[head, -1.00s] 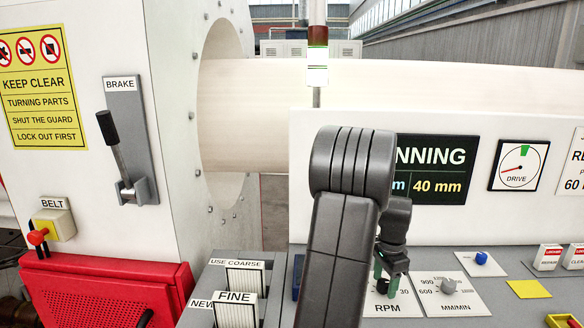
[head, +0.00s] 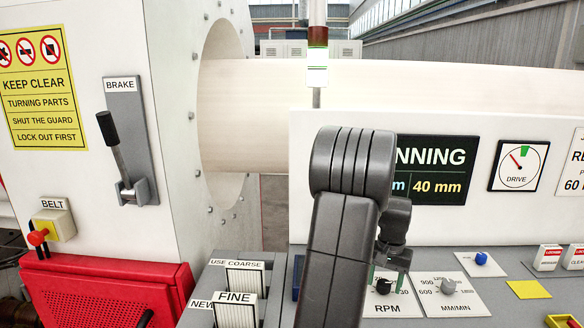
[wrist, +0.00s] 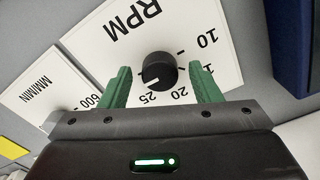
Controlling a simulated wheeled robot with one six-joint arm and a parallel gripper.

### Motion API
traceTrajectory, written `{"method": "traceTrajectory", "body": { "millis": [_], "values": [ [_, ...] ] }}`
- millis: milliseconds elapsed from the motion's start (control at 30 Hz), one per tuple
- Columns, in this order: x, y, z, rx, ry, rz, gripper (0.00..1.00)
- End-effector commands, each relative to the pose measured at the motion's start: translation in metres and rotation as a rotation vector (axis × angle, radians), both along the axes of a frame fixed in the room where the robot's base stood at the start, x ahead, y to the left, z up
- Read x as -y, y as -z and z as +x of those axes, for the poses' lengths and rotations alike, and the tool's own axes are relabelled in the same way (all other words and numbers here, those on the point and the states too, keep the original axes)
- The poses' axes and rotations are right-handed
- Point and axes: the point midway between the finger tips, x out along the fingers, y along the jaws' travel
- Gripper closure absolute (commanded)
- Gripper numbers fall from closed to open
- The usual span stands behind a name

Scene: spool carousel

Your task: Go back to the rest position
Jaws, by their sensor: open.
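My gripper (head: 388,272) is open, with green fingers, above the RPM dial at the lower centre of the head view. In the wrist view my gripper (wrist: 164,82) has one finger on each side of the black RPM knob (wrist: 159,70), with gaps to both. The knob (head: 384,287) also shows in the head view, just below the fingers. Its white mark points toward the 25 side of the scale. Nothing is held. My arm hides part of the console and the left of the display.
The MM/MIN knob (head: 447,287) and a blue button (head: 481,258) are right of my gripper. The display panel (head: 432,170) stands behind it. FINE and COARSE label holders (head: 235,297) are left of my arm. The brake lever (head: 114,145) is farther left.

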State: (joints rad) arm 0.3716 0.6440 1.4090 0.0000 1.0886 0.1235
Motion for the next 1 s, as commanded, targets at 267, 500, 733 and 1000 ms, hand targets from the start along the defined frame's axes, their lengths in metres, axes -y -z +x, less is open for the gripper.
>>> {"method": "traceTrajectory", "body": {
  "millis": [267, 500, 733, 1000],
  "values": [
    [-0.0002, 0.0000, 0.0000, 0.000, -0.227, 0.000, 0.43],
    [-0.0002, 0.0000, 0.0000, 0.000, -0.413, 0.000, 0.43],
    [-0.0003, 0.0001, 0.0001, 0.000, -0.524, 0.000, 0.43],
    [-0.0003, 0.0001, 0.0001, 0.000, -0.552, 0.000, 0.43]
  ]
}}
